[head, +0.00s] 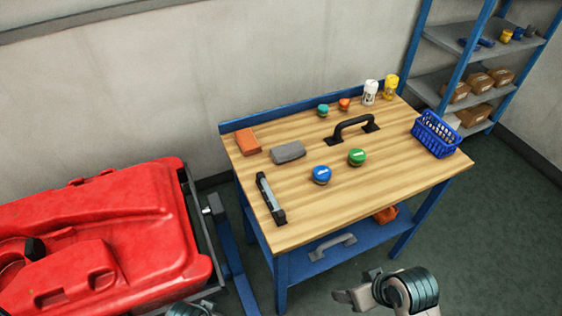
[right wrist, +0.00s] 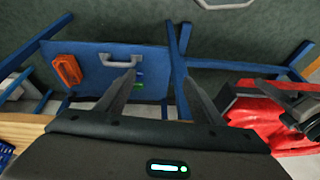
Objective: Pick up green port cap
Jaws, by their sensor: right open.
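The green port cap (head: 357,157) is a round green cap with a pale mark on top. It sits on the wooden workbench top (head: 400,175), to the right of a blue cap (head: 321,174). My right gripper (head: 343,296) is in front of the bench, low in the head view, well apart from the cap. In the right wrist view its two fingers (right wrist: 160,88) are spread with nothing between them. That view looks at the lower blue shelf, with a small green item (right wrist: 138,82) partly behind a finger; I cannot tell what it is.
A black handle (head: 352,128) stands behind the green cap. A blue basket (head: 435,134) is at the right edge. A grey block (head: 288,152), orange block (head: 247,141) and black-ended bar (head: 270,198) lie left. A red tank (head: 100,230) stands left of the bench.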

